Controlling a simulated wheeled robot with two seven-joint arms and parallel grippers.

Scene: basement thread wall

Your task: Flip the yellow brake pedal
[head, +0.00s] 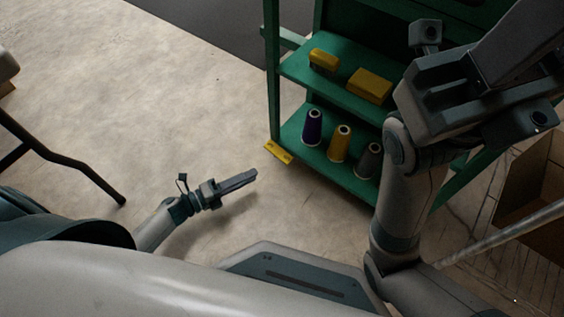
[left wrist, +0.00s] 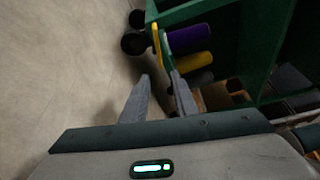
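The yellow brake pedal (head: 278,152) sticks out at the lower near-left corner of the green cart (head: 273,85), close to the floor. It also shows edge-on in the left wrist view (left wrist: 157,42), just beyond my fingertips. My left gripper (head: 254,174) is low over the floor, a little to the left of and nearer than the pedal, apart from it. In the left wrist view my left gripper (left wrist: 160,75) has its two fingers spread with nothing between them. My right gripper (head: 525,40) is raised at the upper right, in front of the cart; its finger gap is hidden.
The cart's lower shelf holds a purple (head: 313,127), a yellow (head: 339,143) and a grey thread cone (head: 369,160). Yellow boxes (head: 370,86) lie on the shelf above. A black caster (left wrist: 134,43) shows beside the pedal. A cardboard box (head: 535,190) stands right. Floor left of the cart is clear.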

